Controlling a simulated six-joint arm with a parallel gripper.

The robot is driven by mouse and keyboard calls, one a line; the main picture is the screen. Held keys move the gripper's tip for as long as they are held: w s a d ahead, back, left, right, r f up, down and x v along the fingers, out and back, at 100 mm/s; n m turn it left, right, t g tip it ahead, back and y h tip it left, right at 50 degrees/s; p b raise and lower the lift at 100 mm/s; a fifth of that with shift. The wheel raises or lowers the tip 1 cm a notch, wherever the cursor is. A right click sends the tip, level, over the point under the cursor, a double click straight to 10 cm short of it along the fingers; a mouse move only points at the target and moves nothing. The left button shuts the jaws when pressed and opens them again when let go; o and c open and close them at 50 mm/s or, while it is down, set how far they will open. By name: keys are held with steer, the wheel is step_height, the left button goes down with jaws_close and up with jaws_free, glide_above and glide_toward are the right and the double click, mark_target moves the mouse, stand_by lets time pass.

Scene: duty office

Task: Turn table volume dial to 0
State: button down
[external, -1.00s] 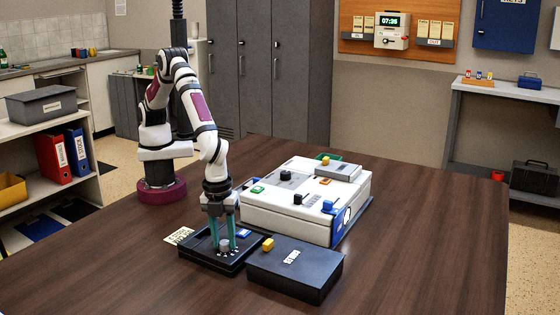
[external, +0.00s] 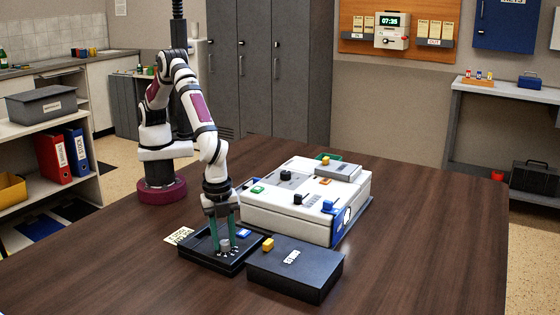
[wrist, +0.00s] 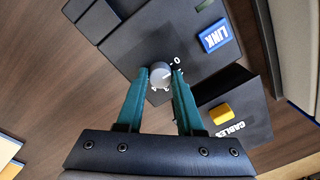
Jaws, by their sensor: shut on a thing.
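The volume dial (external: 225,246) is a small grey round knob on a black panel box (external: 194,251) on the table. In the wrist view the dial (wrist: 160,74) sits between the tips of my gripper (wrist: 161,82), with white marks and a "0" printed beside it. My gripper (external: 224,245) points down over the box, its teal fingers shut on the dial from both sides. A blue "LINK" button (wrist: 214,36) is on the same box, also visible in the external view (external: 244,233).
A dark box (external: 297,272) with a yellow knob (external: 268,244) stands right of the panel. A large white console (external: 290,220) with several knobs is behind it. A paper note (external: 179,236) lies at the left. The table front left is clear.

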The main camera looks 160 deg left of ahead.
mark_target(221, 243)
stand_by(0.3)
steer(key=c, duration=0.5)
jaws_free()
steer(key=shift+c, duration=0.2)
steer(key=shift+r, duration=0.1)
step_height(221, 243, up, 16)
steer(key=shift+d, duration=0.35)
